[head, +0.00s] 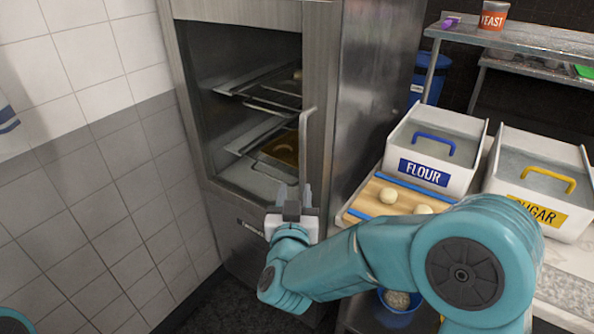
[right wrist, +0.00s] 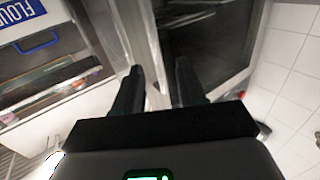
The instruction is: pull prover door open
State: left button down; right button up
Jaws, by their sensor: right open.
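The prover (head: 345,90) is a tall steel cabinet in the middle of the head view. Its door (head: 190,110) has a large window showing racks and trays inside, and looks shut. A vertical bar handle (head: 304,150) runs along the door's right edge. My right gripper (head: 296,192) is open at the handle's lower end. In the right wrist view its two dark fingers (right wrist: 158,82) stand apart, with a pale upright strip, seemingly the handle, between them. I cannot tell whether they touch it. My left gripper is not in view.
A flour bin (head: 440,150) and a sugar bin (head: 545,180) stand on the counter at right. A wooden board with dough balls (head: 388,195) lies close to the prover's right side. A tiled wall (head: 80,150) is at left. Some dark floor shows below the prover.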

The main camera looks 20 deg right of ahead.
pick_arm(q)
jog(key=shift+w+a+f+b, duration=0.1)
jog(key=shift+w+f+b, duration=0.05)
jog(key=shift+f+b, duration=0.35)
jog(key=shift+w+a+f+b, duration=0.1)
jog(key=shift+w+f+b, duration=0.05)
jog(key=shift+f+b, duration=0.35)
pick_arm(e)
jog(key=v, duration=0.9)
jog(key=shift+f, duration=0.3)
jog(key=shift+a+r, duration=0.1)
jog(key=shift+a, duration=0.05)
